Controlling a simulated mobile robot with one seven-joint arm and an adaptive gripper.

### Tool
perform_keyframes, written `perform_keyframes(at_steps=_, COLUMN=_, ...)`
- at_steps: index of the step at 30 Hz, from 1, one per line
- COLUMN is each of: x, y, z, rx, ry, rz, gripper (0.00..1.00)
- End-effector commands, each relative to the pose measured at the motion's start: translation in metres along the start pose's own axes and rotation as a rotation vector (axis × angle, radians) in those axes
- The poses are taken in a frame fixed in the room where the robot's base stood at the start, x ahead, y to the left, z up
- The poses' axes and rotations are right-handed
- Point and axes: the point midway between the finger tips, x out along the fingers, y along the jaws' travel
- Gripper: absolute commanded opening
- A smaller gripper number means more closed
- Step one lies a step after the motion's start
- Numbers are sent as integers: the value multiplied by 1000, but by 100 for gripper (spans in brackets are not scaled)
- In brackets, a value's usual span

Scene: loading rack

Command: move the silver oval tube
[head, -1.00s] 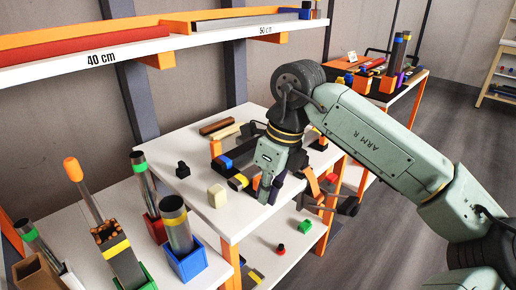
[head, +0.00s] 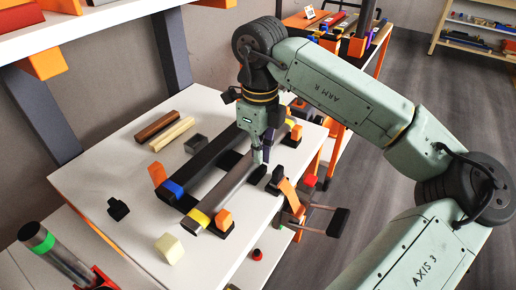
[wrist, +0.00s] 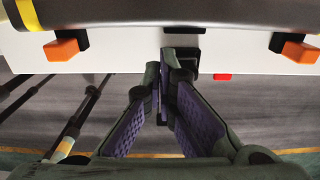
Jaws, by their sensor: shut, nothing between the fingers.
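A silver-grey tube with a yellow band (head: 228,189) at its near end lies on black holders with orange stops (head: 223,219) on the white table. In the wrist view a grey tube with a yellow band (wrist: 170,12) crosses the top of the picture, beyond my fingertips. My gripper (head: 262,158) points down by the far part of the tube; it looks shut, with nothing held. In the wrist view my gripper's purple-padded fingers (wrist: 163,78) meet at the tips, apart from the tube in the picture. The tube's far end is partly hidden by my gripper.
A dark tube with a blue band (head: 208,163) lies parallel on the left. Brown (head: 158,126) and cream (head: 172,134) bars, a cream cube (head: 170,248) and a black block (head: 118,208) are on the table.

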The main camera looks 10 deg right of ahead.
Motion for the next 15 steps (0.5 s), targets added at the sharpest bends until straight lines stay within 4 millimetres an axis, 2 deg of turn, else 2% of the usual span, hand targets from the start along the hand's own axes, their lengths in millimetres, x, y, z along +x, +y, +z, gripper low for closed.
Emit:
perform_keyframes(at_steps=9, x=56, y=1, z=0, rx=-1, ry=-1, rz=3, gripper=0)
perform_keyframes(at_steps=15, x=74, y=1, z=0, rx=0, ry=-1, rz=1, gripper=0)
